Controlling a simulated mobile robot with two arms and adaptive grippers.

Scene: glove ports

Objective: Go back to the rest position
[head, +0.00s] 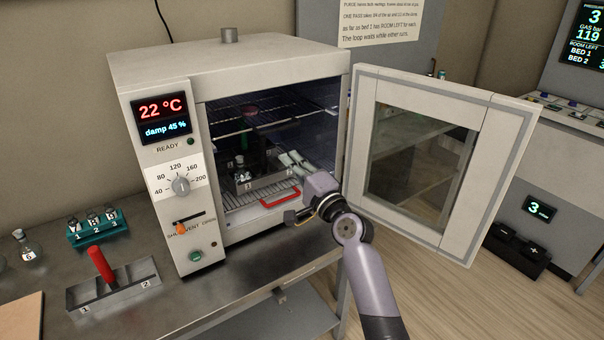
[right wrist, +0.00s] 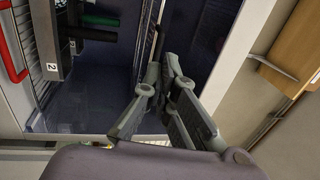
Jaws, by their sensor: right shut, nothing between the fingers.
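My right gripper (head: 296,162) is in the mouth of the open oven (head: 225,66), with my arm coming up from the lower right. Its fingers are together and hold nothing; in the right wrist view the fingers (right wrist: 165,72) also meet with nothing between them. A grey metal holder (head: 262,178) with dark items stands on the oven's wire shelf, left of the fingers. Part of it, labelled 2, shows in the right wrist view (right wrist: 50,42). A red handle (head: 281,195) is in front of it. My left gripper is out of view.
The oven's glazed door (head: 503,150) stands wide open, close to my right arm. The oven panel reads 22 °C. On the bench left of it are a teal rack (head: 97,232), a grey holder with a red handle (head: 104,268) and a small flask (head: 28,246).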

